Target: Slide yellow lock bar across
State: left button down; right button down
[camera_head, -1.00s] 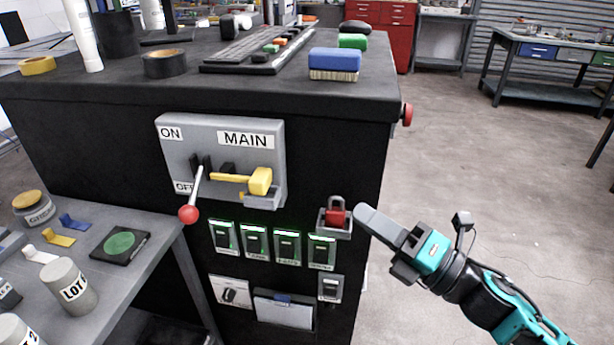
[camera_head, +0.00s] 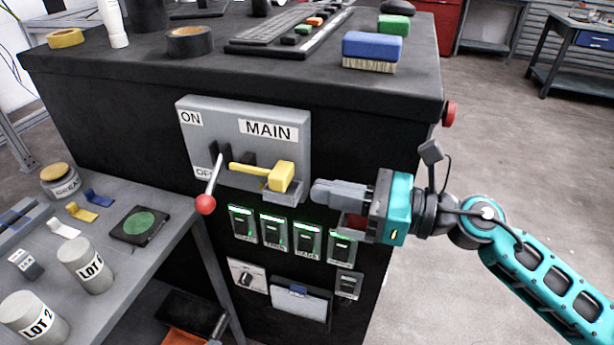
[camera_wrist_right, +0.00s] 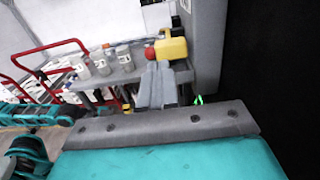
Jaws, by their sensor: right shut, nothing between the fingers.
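The yellow lock bar (camera_head: 262,172) lies level on the grey MAIN switch panel (camera_head: 215,112). Its thin end points left, towards the lever, and its thick block is at the right, above a small grey ledge. The lever, with a red knob (camera_head: 205,204), hangs down by the OFF label. My right gripper (camera_head: 316,192) is shut and empty. Its fingertips point left, a short way right of the yellow block. In the right wrist view the yellow block (camera_wrist_right: 171,49) and red knob (camera_wrist_right: 150,54) show just beyond the fingertips (camera_wrist_right: 157,68). My left gripper is not in view.
Green-lit switches (camera_head: 274,230) sit below the panel. A small shelf with something red (camera_head: 352,222) is mostly hidden behind my right gripper. A grey side table (camera_head: 165,240) with LOT cylinders stands at the left.

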aim_at(286, 183)
jog(key=x, duration=0.2)
jog(key=shift+w+a, duration=0.15)
jog(key=shift+a, duration=0.15)
jog(key=shift+w+a+p, duration=0.2)
jog(key=shift+a+p, duration=0.15)
jog(key=shift+a, duration=0.2)
jog(key=shift+a, duration=0.25)
jog(key=x, duration=0.4)
jog(key=shift+p, duration=0.4)
